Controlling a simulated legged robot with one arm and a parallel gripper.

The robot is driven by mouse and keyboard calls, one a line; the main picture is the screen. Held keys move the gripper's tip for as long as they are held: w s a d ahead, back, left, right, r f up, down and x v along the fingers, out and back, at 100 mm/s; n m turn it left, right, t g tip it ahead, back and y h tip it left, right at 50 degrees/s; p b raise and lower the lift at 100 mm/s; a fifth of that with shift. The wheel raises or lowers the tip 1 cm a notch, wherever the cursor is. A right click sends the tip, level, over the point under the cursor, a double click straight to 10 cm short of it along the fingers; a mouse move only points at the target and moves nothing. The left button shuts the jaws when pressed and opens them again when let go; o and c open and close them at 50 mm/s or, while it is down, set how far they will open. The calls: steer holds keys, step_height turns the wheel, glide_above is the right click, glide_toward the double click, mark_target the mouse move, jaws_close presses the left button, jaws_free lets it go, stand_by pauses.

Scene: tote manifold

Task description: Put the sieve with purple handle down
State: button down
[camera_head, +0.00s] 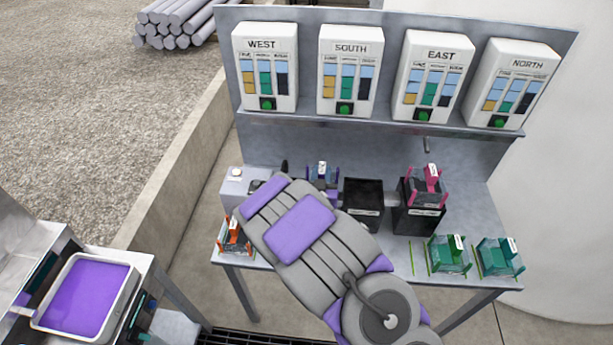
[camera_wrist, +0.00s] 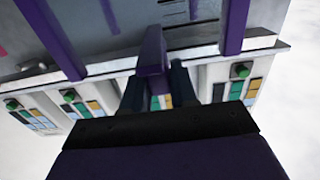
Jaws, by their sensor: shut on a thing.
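The sieve with the purple handle (camera_head: 322,172) shows in the head view just beyond my arm, over the back middle of the workbench. It has a white label, and my arm hides part of it. In the wrist view, the purple handle (camera_wrist: 153,47) stands between the dark fingers of my gripper (camera_wrist: 155,82), which is shut on it. More purple bars of the sieve spread to both sides there. My gripper is hidden behind my arm in the head view. I cannot tell whether the sieve touches the bench.
Two black bins (camera_head: 362,204) stand right of the sieve; a pink sieve (camera_head: 427,184) is at the right one. A green sieve (camera_head: 448,255) and a teal sieve (camera_head: 500,258) sit front right, an orange sieve (camera_head: 234,240) front left. A shelf (camera_head: 385,125) with white boxes runs above.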

mark_target(307, 173)
steer(key=w+a, duration=0.2)
steer(key=w+a+f, duration=0.1)
steer(key=a, duration=0.1)
steer(key=shift+w+a+b, duration=0.35)
steer(key=shift+a, duration=0.05)
steer(key=shift+f, duration=1.55)
steer(key=shift+f+b, duration=0.35)
steer(key=shift+f, duration=0.1)
steer(key=shift+s+d+f, duration=0.1)
steer(key=c, duration=0.9)
jaws_free()
steer(key=shift+f, duration=0.15)
